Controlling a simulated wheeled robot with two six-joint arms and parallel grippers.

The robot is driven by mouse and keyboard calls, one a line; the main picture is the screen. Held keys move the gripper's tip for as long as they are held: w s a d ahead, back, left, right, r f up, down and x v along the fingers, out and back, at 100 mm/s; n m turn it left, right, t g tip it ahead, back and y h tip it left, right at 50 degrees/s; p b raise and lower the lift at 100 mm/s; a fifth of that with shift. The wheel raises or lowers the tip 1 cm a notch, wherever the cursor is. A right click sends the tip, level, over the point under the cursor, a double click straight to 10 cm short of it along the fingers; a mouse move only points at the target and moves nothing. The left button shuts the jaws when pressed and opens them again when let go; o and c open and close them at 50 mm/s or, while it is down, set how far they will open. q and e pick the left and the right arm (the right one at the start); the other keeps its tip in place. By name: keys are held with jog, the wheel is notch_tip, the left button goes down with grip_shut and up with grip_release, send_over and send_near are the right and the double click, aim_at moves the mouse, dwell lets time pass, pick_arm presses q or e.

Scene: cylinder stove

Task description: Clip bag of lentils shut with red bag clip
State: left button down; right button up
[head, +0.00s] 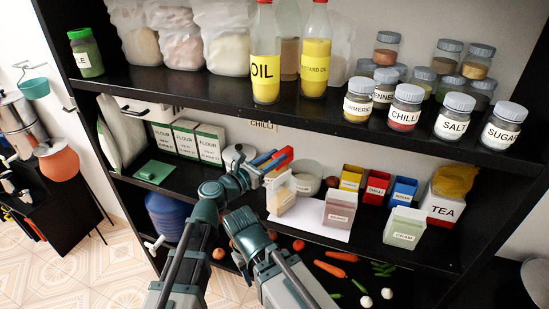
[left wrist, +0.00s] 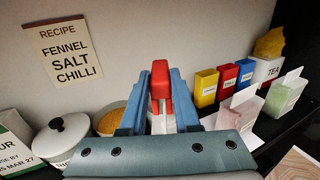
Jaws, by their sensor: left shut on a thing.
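The red bag clip (left wrist: 161,86) is between the blue fingers of my left gripper (head: 268,159), which is shut on it. In the left wrist view the gripper (left wrist: 160,100) has a pale shape just below the clip. In the head view a clear bag with beige contents (head: 281,196) stands right below the clip; I cannot tell whether the clip touches it. A bag with pinkish-brown contents (head: 340,203) and one with green contents (head: 404,222) stand to its right.
FLOUR boxes (head: 160,137) and a white lidded pot (left wrist: 62,135) are on the left. The upper shelf (head: 200,86) overhangs. Vegetables (head: 328,269) lie below.

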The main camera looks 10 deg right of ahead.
aim_at(275, 180)
pick_arm(q)
jog(key=shift+f+b, duration=3)
jog(key=shift+f, duration=0.15)
pick_arm(e)
notch_tip(275, 180, down, 6)
jog(key=shift+f, duration=0.2)
pick_arm(q)
jog(key=shift+f, duration=0.25)
pick_arm(e)
jog(key=shift+f, duration=0.25)
pick_arm(q)
jog(key=c, duration=0.6)
grip_release()
jog(key=shift+o, duration=0.2)
jog(key=shift+s+a, duration=0.1)
